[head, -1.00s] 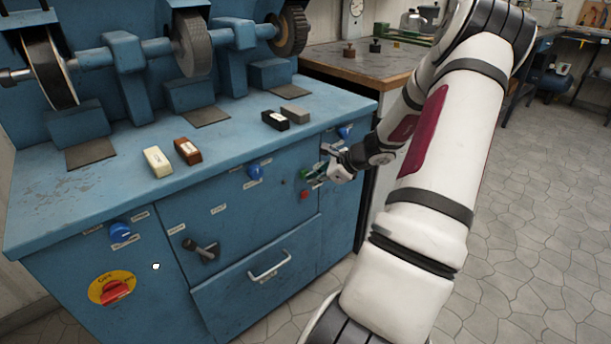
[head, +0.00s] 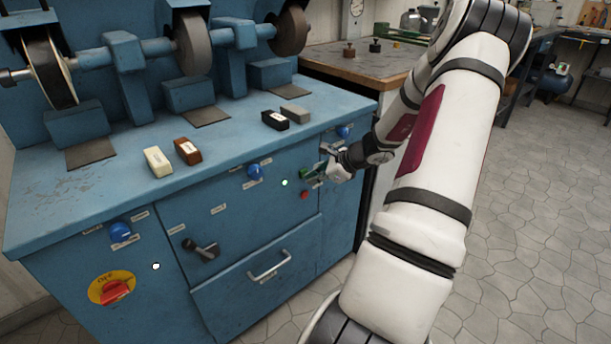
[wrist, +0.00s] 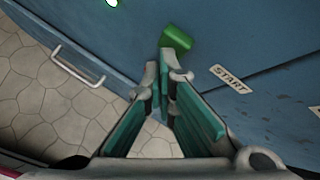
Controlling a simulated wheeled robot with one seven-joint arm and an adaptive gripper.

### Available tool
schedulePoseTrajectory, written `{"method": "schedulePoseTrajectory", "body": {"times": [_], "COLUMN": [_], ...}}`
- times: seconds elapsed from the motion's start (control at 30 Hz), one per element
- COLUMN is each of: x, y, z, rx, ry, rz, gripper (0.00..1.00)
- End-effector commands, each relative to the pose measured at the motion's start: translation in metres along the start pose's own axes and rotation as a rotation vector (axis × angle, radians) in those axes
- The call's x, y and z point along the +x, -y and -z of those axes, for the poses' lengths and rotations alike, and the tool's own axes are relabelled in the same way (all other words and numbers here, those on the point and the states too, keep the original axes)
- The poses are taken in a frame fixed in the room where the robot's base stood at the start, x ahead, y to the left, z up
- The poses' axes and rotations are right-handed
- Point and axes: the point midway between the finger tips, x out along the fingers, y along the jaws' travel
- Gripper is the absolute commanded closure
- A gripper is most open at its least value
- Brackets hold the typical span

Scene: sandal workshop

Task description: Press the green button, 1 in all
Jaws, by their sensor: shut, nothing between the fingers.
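The green button (head: 304,174) is on the blue front panel of the grinding machine, above a red button (head: 304,195). In the wrist view the green button (wrist: 176,38) sticks out of the panel, left of a START label (wrist: 228,78). My gripper (head: 321,173) is shut and empty at the panel. In the wrist view its fingertips (wrist: 168,78) are right at the near end of the green button; I cannot tell whether they touch it. A small lamp (head: 285,183) left of the button glows green.
The blue bench top (head: 235,125) holds several polishing blocks below three wheels. Blue knobs (head: 255,172), a crank handle (head: 205,249), a drawer handle (head: 269,265) and a red-yellow switch (head: 112,289) stick out of the front. The tiled floor (head: 540,220) at right is clear.

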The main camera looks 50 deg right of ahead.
Motion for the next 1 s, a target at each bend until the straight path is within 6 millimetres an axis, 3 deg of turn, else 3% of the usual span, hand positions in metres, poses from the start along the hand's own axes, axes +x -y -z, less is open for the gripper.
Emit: {"method": "schedulePoseTrajectory", "body": {"times": [0.73, 1.0], "x": [-0.013, -0.028], "y": [-0.009, -0.020], "z": [0.009, 0.021], "rx": [0.000, 0.001], "ry": [-0.001, -0.002], "rz": [0.001, 0.002], "gripper": [1.00, 1.00]}}
